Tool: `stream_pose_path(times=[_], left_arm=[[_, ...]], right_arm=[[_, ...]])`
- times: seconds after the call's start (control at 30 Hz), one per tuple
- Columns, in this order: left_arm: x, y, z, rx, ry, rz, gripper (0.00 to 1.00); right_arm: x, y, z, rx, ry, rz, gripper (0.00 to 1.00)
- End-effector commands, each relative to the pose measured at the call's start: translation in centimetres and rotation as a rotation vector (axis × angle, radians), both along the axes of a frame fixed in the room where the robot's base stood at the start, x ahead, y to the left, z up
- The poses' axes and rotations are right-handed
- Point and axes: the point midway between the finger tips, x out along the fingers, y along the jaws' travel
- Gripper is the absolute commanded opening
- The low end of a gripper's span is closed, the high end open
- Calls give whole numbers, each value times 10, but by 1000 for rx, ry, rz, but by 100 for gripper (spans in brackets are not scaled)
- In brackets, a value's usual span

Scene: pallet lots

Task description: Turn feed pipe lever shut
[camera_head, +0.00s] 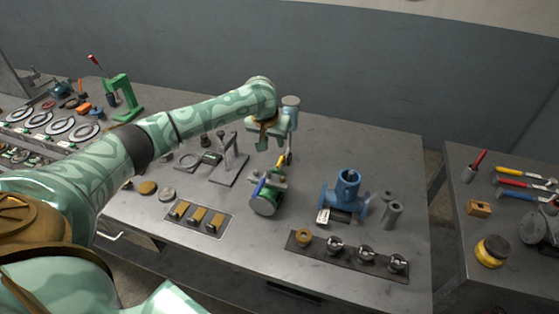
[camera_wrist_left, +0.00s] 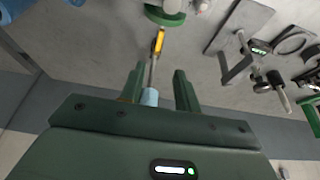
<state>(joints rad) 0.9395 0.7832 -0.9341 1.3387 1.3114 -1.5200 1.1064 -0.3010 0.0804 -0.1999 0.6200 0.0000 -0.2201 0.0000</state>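A green-flanged valve (camera_head: 265,202) stands near the middle of the table. A blue lever (camera_head: 258,187) and a yellow lever (camera_head: 282,160) show on it; I cannot tell which serves the feed pipe. In the left wrist view the yellow lever (camera_wrist_left: 159,41) points from the green flange (camera_wrist_left: 165,15) toward my gripper. My left gripper (camera_head: 277,142) is above and behind the valve. In the wrist view its two fingers (camera_wrist_left: 159,82) are apart, with a pale blue piece (camera_wrist_left: 150,97) between them; contact is unclear. My right gripper is not in view.
A metal stand (camera_head: 228,165) is left of the valve and a blue pipe fitting (camera_head: 346,192) right. A dark strip with several round fittings (camera_head: 366,256) and a tray of brass blocks (camera_head: 197,217) lie in front. A second table (camera_head: 465,235) is at right.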

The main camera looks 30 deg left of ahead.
Motion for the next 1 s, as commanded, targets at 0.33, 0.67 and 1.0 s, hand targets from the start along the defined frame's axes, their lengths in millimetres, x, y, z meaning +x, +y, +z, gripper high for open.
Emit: stream_pose_path(times=[0.33,0.67,1.0], left_arm=[[33,6,-89,0,2,-2,32],[48,9,-120,1,0,-4,32],[48,10,-119,1,-1,-4,16]], right_arm=[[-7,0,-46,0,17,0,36],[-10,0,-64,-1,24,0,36],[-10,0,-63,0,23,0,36]])
